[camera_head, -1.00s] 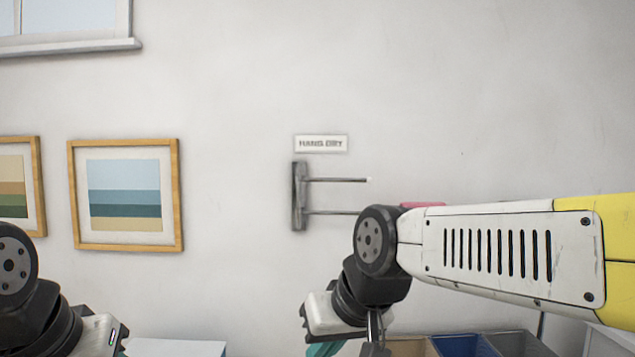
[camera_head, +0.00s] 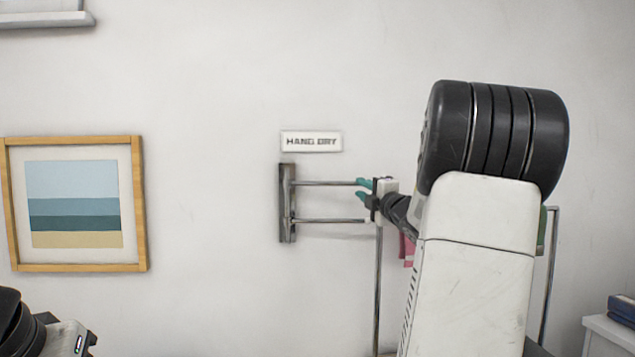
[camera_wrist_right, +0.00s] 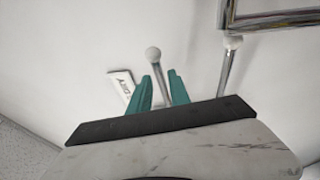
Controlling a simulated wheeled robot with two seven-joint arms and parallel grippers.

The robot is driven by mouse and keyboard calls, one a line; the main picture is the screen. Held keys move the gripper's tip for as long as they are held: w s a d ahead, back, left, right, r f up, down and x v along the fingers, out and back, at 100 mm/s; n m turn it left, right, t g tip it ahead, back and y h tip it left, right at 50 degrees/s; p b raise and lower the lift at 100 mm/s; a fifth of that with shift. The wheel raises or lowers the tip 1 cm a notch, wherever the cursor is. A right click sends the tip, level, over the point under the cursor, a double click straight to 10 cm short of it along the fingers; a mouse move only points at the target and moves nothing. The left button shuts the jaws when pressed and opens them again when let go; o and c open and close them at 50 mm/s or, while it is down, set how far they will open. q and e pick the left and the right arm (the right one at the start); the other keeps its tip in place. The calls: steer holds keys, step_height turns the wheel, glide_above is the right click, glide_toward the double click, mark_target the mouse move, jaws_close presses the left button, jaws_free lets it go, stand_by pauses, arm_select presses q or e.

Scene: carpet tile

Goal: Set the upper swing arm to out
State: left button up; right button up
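The upper swing arm (camera_head: 322,183) is a thin metal rod reaching right from a dark wall bracket (camera_head: 287,203). The lower swing arm (camera_head: 328,220) runs below it, about parallel. A "HANG DRY" sign (camera_head: 311,141) is above. My right gripper (camera_head: 363,189) is open at the upper arm's right end. In the right wrist view, the upper arm's rod with a pale ball tip (camera_wrist_right: 153,54) shows between the two teal fingers (camera_wrist_right: 161,88), with gaps; contact is not visible. My left gripper's body (camera_head: 70,339) is at the bottom left; its fingers are hidden.
A metal rail frame (camera_head: 377,285) with a pink cloth (camera_head: 407,250) stands right of the bracket, partly behind my right arm. A framed picture (camera_head: 75,204) hangs at left. A white cabinet (camera_head: 608,335) is at lower right. The wall between picture and bracket is clear.

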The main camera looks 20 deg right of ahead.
mark_target(350, 182)
steer(key=w+r, duration=0.1)
steer(key=w, duration=0.6)
steer(key=shift+w+r, duration=0.25)
steer(key=shift+w, duration=0.15)
steer(key=shift+a, duration=0.1)
jaws_close()
steer(key=shift+f, duration=0.1)
stand_by(0.9)
